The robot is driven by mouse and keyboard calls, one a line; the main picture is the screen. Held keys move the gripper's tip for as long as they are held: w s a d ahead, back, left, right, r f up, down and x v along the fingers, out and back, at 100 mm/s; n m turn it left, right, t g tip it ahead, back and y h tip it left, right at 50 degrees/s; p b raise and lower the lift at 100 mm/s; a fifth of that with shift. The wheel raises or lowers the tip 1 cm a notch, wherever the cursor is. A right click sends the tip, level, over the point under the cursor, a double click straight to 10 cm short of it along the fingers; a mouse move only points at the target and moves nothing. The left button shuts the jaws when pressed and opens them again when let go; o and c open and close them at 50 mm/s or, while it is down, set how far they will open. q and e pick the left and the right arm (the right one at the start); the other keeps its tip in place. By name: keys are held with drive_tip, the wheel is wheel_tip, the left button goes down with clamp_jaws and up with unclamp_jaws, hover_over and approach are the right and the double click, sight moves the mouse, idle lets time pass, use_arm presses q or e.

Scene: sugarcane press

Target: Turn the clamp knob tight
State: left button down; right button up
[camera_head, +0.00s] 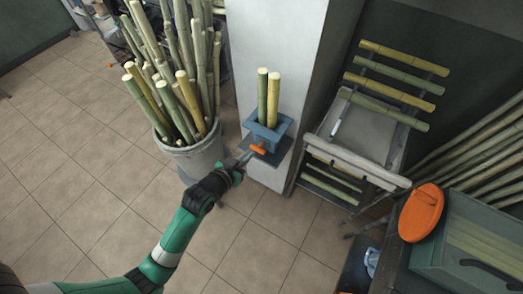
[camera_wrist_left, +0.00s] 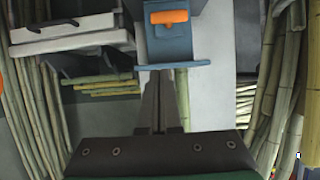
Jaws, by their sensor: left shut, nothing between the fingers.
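The orange clamp knob (camera_head: 258,149) is on the front of the blue-grey press (camera_head: 268,134), which is mounted on the white column. Two upright cane stalks (camera_head: 268,98) stand in the press. My left gripper (camera_head: 245,157) is shut and empty, just to the left of the knob and slightly below it. In the left wrist view the knob (camera_wrist_left: 168,17) lies beyond the closed fingertips (camera_wrist_left: 160,72), with a visible gap between them. My right gripper is not in view.
A grey bucket (camera_head: 196,158) full of cane stands left of the press. A rack with a pale tray (camera_head: 357,165) stands to its right, and a grey box with an orange disc (camera_head: 421,212) is at far right. Tiled floor (camera_head: 100,180) is open at left.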

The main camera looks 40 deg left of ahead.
use_arm(q)
drive_tip(key=b, duration=0.4)
hover_over(260, 151)
drive_tip(key=d, duration=0.1)
wheel_tip(260, 151, down, 4)
drive_tip(key=f, duration=0.2)
drive_tip(key=s+f+b, duration=0.1)
drive_tip(key=shift+s+d+f, duration=0.1)
drive_tip(key=shift+f, duration=0.25)
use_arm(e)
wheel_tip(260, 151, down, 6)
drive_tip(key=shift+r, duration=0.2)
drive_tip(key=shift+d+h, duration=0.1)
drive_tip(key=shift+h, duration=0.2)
